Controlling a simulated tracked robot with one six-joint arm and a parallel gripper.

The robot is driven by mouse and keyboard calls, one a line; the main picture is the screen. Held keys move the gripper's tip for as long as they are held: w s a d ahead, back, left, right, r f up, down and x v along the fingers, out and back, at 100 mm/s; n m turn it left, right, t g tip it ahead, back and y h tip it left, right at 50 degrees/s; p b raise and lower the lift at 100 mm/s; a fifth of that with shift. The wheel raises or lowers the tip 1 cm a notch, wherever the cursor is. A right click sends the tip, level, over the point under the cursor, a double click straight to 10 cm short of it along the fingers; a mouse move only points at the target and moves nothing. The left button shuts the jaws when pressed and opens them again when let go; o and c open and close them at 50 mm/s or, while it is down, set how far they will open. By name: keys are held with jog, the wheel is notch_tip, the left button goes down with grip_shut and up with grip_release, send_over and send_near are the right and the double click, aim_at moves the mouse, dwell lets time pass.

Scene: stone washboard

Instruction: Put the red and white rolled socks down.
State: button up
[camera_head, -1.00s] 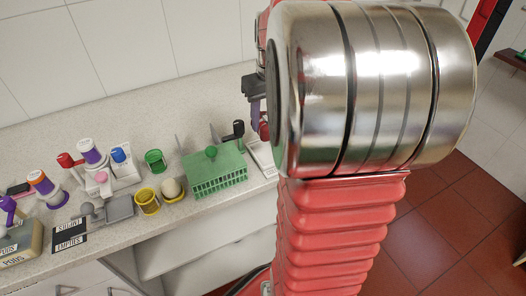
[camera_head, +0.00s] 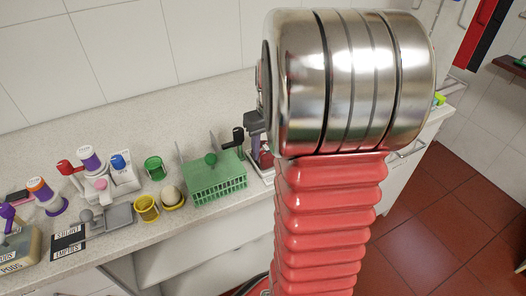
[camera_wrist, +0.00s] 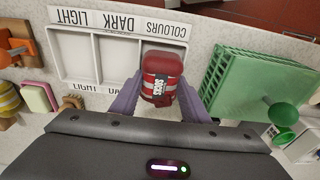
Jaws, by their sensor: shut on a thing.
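The red and white rolled socks (camera_wrist: 160,66), with a dark "SOCKS" label, are between the two purple fingers of my gripper (camera_wrist: 157,99) in the wrist view. The gripper is shut on them. They cover much of the right-hand compartment, by the COLOURS label, of a white sorting tray (camera_wrist: 104,89). Whether they touch the tray cannot be told. In the head view a dark red bit of the socks (camera_head: 265,159) shows below my gripper (camera_head: 256,143), mostly hidden by my arm.
A green rack (camera_wrist: 236,85) stands close to the right of the tray in the wrist view. The tray's left and middle compartments look empty.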

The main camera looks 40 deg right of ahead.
jog(key=shift+f, duration=0.45)
jog(key=o, duration=1.2)
jog(key=r, duration=0.4)
jog(key=s+r, duration=0.1)
jog(key=r, duration=0.7)
jog(key=shift+s+a, duration=0.2)
jog(key=shift+a, duration=0.1)
